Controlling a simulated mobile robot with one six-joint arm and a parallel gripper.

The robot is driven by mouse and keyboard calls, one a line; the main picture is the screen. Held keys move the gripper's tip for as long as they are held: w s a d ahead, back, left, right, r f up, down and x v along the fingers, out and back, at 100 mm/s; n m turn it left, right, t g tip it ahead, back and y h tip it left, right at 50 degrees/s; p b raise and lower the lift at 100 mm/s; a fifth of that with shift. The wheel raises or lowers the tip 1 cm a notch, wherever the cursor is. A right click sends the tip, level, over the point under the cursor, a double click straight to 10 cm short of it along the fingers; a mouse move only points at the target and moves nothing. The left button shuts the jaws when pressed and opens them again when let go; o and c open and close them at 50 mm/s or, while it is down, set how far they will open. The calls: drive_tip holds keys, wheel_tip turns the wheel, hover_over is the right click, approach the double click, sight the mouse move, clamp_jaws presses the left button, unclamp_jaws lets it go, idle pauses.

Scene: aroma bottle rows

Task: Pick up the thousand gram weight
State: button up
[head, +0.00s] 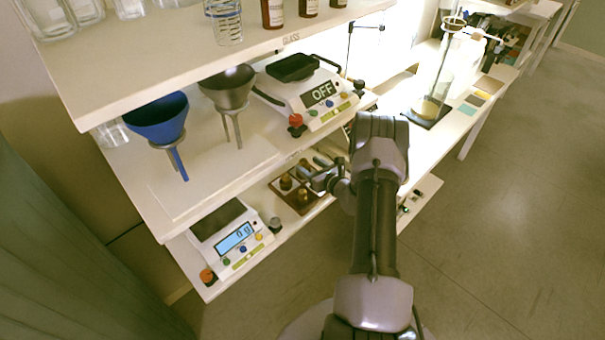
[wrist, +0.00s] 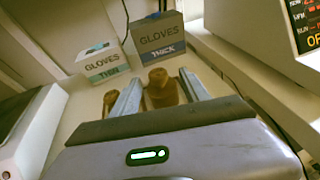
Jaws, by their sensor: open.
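Several brass weights stand on a brown wooden board (head: 308,207) on the lower shelf in the head view. One knobbed weight (head: 285,183) is at the board's left, and another weight (head: 302,194) is nearer the front edge. My gripper (head: 312,171) reaches over the board's right part. In the wrist view, my gripper (wrist: 160,76) is open, with a large brass weight (wrist: 162,90) between its fingers. I cannot tell whether they touch it. A smaller brass piece (wrist: 109,102) shows left of the left finger. No gram marks are readable.
A scale reading 0 g (head: 236,236) stands left of the board. The shelf above holds an OFF scale (head: 312,92), a blue funnel (head: 158,118) and a grey funnel (head: 229,88). Glove boxes, THIN (wrist: 103,63) and THICK (wrist: 158,38), stand behind the weights.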

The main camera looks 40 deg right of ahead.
sight(301, 159)
drive_tip(key=b+x, duration=0.3)
drive_tip(key=x, duration=0.3)
drive_tip(key=shift+w+a, duration=0.15)
drive_tip(key=shift+w, duration=0.15)
drive_tip(key=shift+w+r, duration=0.1)
clamp_jaws()
idle(0.8)
drive_tip(key=shift+r, duration=0.1)
